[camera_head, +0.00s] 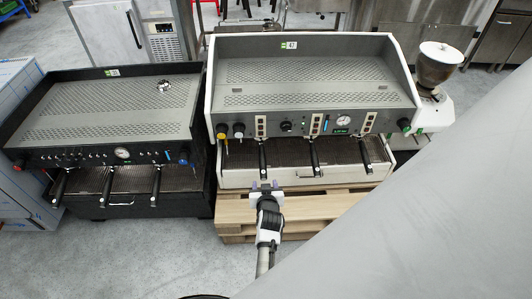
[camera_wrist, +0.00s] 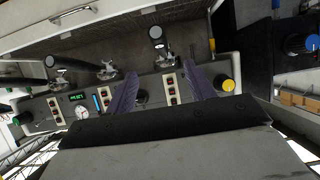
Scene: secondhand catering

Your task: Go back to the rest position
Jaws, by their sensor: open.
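My gripper (camera_head: 265,185) is in front of the white-sided espresso machine (camera_head: 311,70), near the lower left of its front. Its fingers point at the machine. In the wrist view my gripper (camera_wrist: 160,88) shows two purple fingers spread apart with nothing held between them. Beyond them is the machine's control panel, with a yellow knob (camera_wrist: 228,85), button strips, a gauge (camera_wrist: 81,111) and a green display (camera_wrist: 77,97). Portafilters hang from the machine, one with a handle (camera_head: 262,160) close above my gripper. I cannot tell whether the gripper touches the machine.
A black espresso machine (camera_head: 110,115) stands to the left. A white grinder (camera_head: 435,85) with a hopper stands to the right. A wooden pallet (camera_head: 300,212) lies under the white-sided machine. Grey floor (camera_head: 130,265) is open at the front left. A large grey surface fills the lower right.

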